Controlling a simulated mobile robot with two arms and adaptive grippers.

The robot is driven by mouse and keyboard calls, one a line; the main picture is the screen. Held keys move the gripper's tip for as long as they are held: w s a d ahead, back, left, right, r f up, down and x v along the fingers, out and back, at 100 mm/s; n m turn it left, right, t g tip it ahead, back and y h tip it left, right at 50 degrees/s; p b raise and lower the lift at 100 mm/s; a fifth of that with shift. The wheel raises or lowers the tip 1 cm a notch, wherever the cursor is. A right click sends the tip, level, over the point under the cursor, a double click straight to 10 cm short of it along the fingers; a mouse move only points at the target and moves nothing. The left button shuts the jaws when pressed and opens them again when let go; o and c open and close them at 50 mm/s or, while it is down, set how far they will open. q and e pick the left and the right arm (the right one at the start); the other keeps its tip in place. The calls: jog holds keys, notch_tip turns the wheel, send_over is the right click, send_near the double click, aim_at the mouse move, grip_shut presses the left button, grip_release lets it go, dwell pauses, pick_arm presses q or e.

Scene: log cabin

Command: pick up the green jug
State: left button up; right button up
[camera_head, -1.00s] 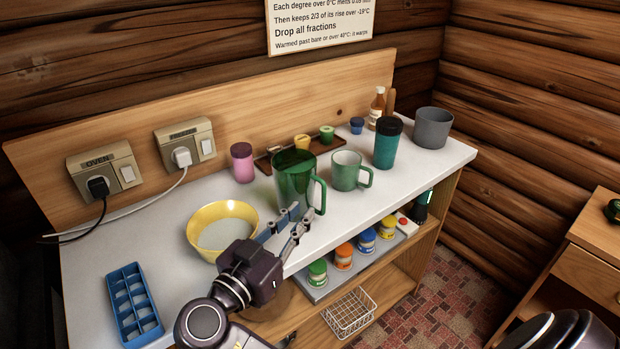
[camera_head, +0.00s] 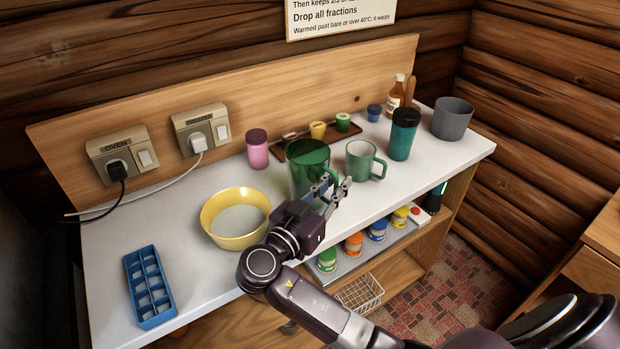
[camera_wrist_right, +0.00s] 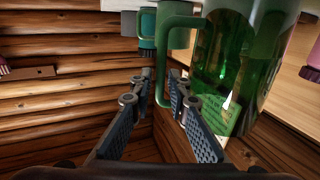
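The green jug (camera_head: 303,172), translucent with a handle on its right side, stands upright on the white counter. My right gripper (camera_head: 335,187) is open and empty at the jug's handle side, partly hiding the handle in the head view. In the right wrist view the jug (camera_wrist_right: 240,60) fills the upper right, with its handle (camera_wrist_right: 180,22) toward the left. The open fingers (camera_wrist_right: 157,88) point at the handle's lower part; the right finger overlaps it. I cannot tell whether they touch. My left gripper is not in view.
A yellow bowl (camera_head: 238,240) stands left of the jug, a light green mug (camera_head: 359,160) close on its right, and a teal tumbler (camera_head: 403,138) beyond. A pink jar (camera_head: 257,152) is behind. A blue ice tray (camera_head: 150,290) lies front left. A shelf holds several small jars below.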

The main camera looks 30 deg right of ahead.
grip_shut()
jog(key=shift+r, duration=0.1)
dwell(0.3)
jog(key=shift+r, duration=0.15)
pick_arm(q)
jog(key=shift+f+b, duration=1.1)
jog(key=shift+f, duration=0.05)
pick_arm(e)
notch_tip(320, 180, up, 20)
jog(key=shift+f, duration=0.2)
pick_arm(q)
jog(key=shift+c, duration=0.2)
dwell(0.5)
